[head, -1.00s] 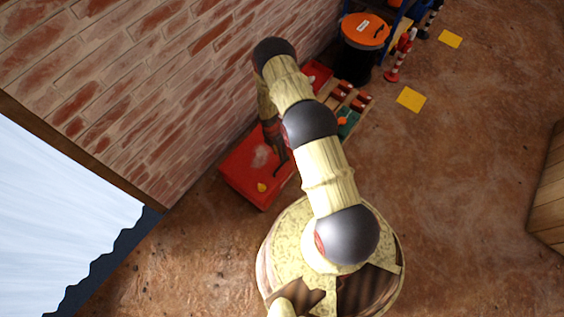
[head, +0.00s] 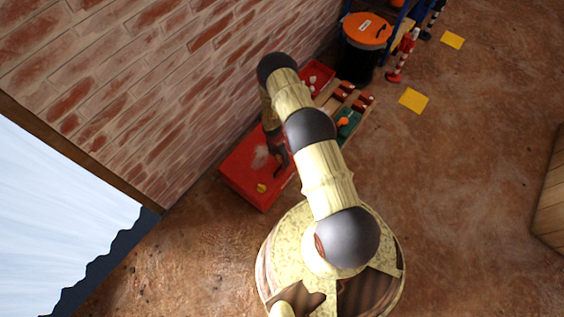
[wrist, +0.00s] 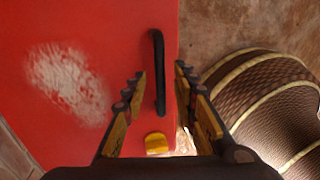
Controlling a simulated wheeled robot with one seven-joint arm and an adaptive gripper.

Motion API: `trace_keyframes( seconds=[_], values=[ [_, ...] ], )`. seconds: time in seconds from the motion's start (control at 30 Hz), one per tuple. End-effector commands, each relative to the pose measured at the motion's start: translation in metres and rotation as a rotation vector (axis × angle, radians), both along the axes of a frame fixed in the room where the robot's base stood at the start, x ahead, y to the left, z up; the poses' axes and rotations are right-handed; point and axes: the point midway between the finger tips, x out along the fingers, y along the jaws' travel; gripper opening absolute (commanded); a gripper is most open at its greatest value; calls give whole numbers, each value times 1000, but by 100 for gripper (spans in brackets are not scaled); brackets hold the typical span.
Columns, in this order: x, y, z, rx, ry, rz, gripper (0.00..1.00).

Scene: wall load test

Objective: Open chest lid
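The red chest (head: 236,170) sits on the floor against the brick wall, with its lid shut. In the wrist view its red lid (wrist: 110,30) carries a black bar handle (wrist: 158,75) near the right edge, a yellow latch-like piece (wrist: 157,143) and a pale worn patch. My gripper (wrist: 160,80) is open above the lid, one finger on each side of the handle. I cannot tell how high the fingertips are above the lid. In the head view my gripper (head: 279,160) is over the chest's right part, partly hiding the handle.
A wooden board (head: 362,98) with red items and a green piece lies beyond the chest, beside a red bin (head: 318,76). An orange-lidded barrel (head: 367,30) and a red-white post (head: 402,55) stand farther back. Open floor lies right; a wooden crate (head: 552,195) is at the right edge.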

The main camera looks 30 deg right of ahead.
Motion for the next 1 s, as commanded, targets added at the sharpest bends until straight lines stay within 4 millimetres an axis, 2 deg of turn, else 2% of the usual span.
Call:
trace_keyframes(
  seconds=[0.07,0.57,1.0],
  values=[
    [0,0,0,0,0,0,28],
    [0,0,0,0,0,0,0],
    [0,0,0,0,0,0,0]
  ],
)
